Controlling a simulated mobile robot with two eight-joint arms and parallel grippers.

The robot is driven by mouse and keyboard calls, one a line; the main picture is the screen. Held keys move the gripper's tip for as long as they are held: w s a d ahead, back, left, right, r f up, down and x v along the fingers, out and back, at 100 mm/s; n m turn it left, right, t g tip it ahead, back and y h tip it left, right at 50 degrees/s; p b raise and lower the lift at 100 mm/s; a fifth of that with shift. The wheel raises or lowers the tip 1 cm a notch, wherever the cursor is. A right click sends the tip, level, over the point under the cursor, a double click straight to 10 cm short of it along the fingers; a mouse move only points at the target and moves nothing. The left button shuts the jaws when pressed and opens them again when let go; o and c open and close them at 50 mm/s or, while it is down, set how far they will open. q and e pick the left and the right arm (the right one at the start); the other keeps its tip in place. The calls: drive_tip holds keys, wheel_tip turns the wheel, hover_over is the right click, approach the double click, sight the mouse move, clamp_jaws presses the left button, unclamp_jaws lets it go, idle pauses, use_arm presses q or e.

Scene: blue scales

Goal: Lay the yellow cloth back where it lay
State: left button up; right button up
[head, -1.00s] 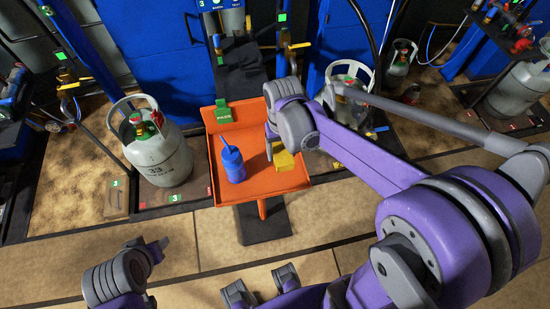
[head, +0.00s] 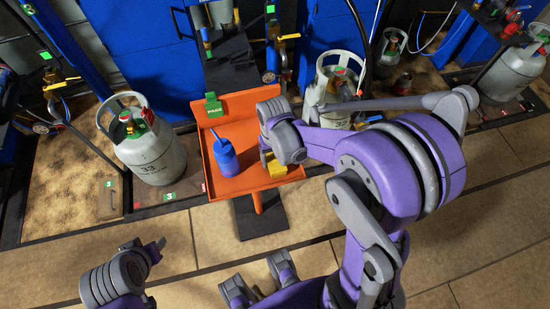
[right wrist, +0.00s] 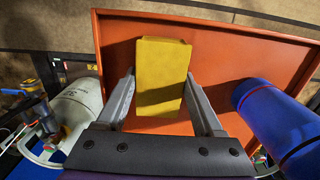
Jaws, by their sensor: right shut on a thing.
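The yellow cloth (head: 278,170) is a small folded block over the front right part of the orange tray (head: 240,185). My right gripper (head: 266,157) is shut on it; the right wrist view shows the cloth (right wrist: 160,75) between the two fingers (right wrist: 166,88), above the tray floor (right wrist: 225,55). I cannot tell whether the cloth touches the tray. In the head view the wrist hides part of the cloth. My left gripper (head: 156,246) is at the lower left, far from the tray; its fingers are not clear.
A blue bottle with a straw (head: 225,158) stands in the tray, left of the cloth; it is close to the gripper in the right wrist view (right wrist: 275,112). A green tag (head: 213,105) is at the tray's back edge. Grey gas cylinders (head: 155,155) stand on either side.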

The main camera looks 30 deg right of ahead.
drive_tip(key=o, duration=1.5)
drive_tip(key=shift+f, duration=0.15)
drive_tip(key=shift+r, duration=0.6)
wheel_tip(320, 180, up, 11)
drive_tip(key=p, duration=0.2)
drive_tip(key=s+a+n+t, duration=0.2)
drive_tip(key=s+t, duration=0.3)
drive_tip(key=s, duration=0.5)
drive_tip(key=shift+s+a+n+t, duration=0.3)
drive_tip(key=shift+a, duration=0.35)
drive_tip(key=shift+r, duration=0.1)
drive_tip(key=shift+w+r+p, duration=0.15)
drive_tip(key=shift+r+p, duration=0.3)
drive_tip(key=shift+r, duration=0.1)
drive_tip(key=shift+w+r+p, duration=0.15)
drive_tip(key=shift+r+p, duration=0.25)
drive_tip(key=shift+r, duration=0.1)
